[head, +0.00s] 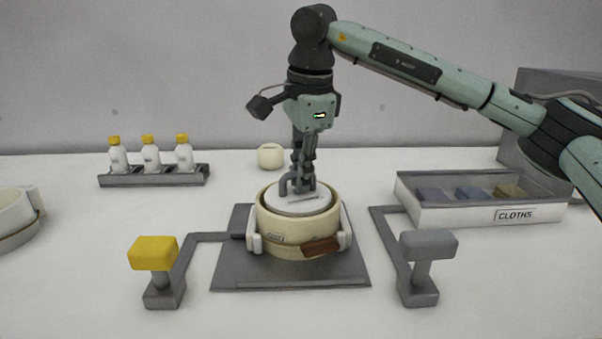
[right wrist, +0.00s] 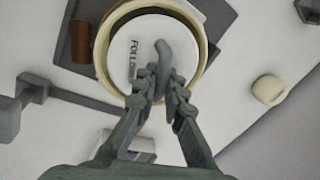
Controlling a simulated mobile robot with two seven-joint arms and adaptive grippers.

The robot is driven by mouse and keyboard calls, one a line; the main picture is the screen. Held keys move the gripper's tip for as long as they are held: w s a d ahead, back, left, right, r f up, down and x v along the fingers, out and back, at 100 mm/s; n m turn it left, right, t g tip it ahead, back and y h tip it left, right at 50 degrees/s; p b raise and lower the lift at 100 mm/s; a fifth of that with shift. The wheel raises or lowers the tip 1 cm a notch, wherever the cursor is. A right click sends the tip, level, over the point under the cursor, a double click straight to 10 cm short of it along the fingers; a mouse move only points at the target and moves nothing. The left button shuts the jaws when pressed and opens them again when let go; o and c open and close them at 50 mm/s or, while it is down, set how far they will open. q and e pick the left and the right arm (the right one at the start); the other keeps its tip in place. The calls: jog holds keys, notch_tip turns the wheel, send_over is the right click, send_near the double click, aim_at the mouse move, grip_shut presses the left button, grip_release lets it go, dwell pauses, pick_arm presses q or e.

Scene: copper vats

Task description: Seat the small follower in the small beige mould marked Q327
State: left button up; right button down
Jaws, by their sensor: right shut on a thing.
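The small beige mould (head: 285,232) stands on a dark grey plate (head: 290,277). It has white side lugs, a brown patch and a small front label too small to read. The follower (head: 317,206), a white disc with a grey hooked handle, lies within the mould's rim, its top near rim height. I cannot tell how deep it sits. My right gripper (head: 301,182) points down over it, shut on the handle. In the right wrist view the disc (right wrist: 124,72) shows lettering and lies inside the beige rim (right wrist: 101,58). My left gripper is out of view.
A yellow-topped post (head: 152,253) and a grey-topped post (head: 428,244) flank the plate in front. A bottle rack (head: 153,179), a small cream cylinder (head: 270,156) and a CLOTHS box (head: 480,215) stand behind. Another round beige vessel (head: 14,212) is at far left.

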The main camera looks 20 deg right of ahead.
jog(key=shift+f+b, duration=0.3)
jog(key=shift+f, duration=0.25)
jog(key=c, duration=1.5)
grip_release()
jog(key=shift+c, duration=0.2)
jog(key=shift+r, duration=0.1)
